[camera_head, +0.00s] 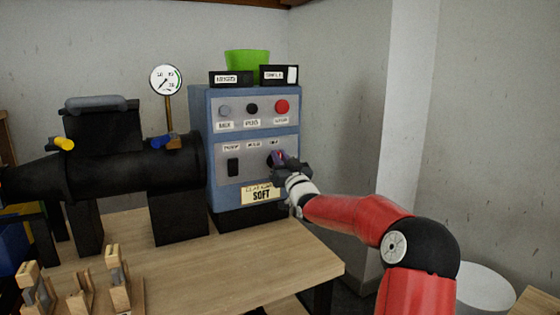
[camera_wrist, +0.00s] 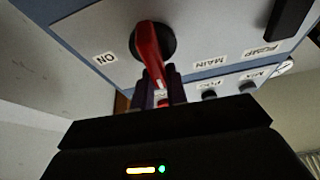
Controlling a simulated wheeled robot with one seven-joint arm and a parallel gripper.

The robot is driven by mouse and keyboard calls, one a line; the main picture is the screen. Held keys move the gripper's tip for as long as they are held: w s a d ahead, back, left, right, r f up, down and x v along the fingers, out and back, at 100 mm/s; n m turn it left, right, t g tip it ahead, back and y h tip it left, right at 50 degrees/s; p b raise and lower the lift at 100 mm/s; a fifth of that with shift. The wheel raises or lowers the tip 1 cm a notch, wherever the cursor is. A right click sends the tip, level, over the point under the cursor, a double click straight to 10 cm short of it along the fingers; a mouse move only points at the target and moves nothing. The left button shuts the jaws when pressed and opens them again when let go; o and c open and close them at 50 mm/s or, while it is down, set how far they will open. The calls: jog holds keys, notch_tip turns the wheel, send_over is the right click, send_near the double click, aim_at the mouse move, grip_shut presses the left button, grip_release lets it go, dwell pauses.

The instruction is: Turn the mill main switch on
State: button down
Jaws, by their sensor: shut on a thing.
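The main switch is a red lever (camera_wrist: 149,50) on a round black base on the blue-grey control box (camera_head: 199,125). In the wrist view the panel appears upside down. The lever points down in that picture, between the ON label (camera_wrist: 105,59) and the MAIN label (camera_wrist: 211,62). My gripper (camera_wrist: 161,88) is shut on the free end of the lever, with dark purple fingers on either side of it. In the head view my gripper (camera_head: 279,161) is at the right of the box front and hides most of the switch.
A black pump rocker (camera_head: 233,167) is left of the switch. Above are a red button (camera_head: 282,106) and other buttons. A SOFT sign (camera_head: 261,194) hangs below. A black machine (camera_head: 130,165) and a gauge (camera_head: 165,80) stand left.

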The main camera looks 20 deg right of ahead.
jog(key=shift+d+f+m+g+h+b, duration=0.35)
jog(key=shift+m+g+h+b, duration=0.6)
jog(key=shift+m, duration=2.6)
jog(key=shift+d+f+m+g+h+b, duration=0.3)
jog(key=shift+m+g+h+b, duration=0.7)
jog(key=shift+m, duration=2.5)
jog(key=shift+d+f+m+g+h+b, duration=0.45)
jog(key=shift+m+g+h, duration=0.6)
jog(key=shift+m, duration=2.5)
jog(key=shift+a, duration=0.15)
jog(key=c, duration=1.4)
grip_release()
jog(key=b+v, duration=0.3)
jog(key=v, duration=0.4)
jog(key=shift+s+a+b, duration=0.2)
jog(key=shift+s+b, duration=0.15)
jog(key=shift+f, duration=0.1)
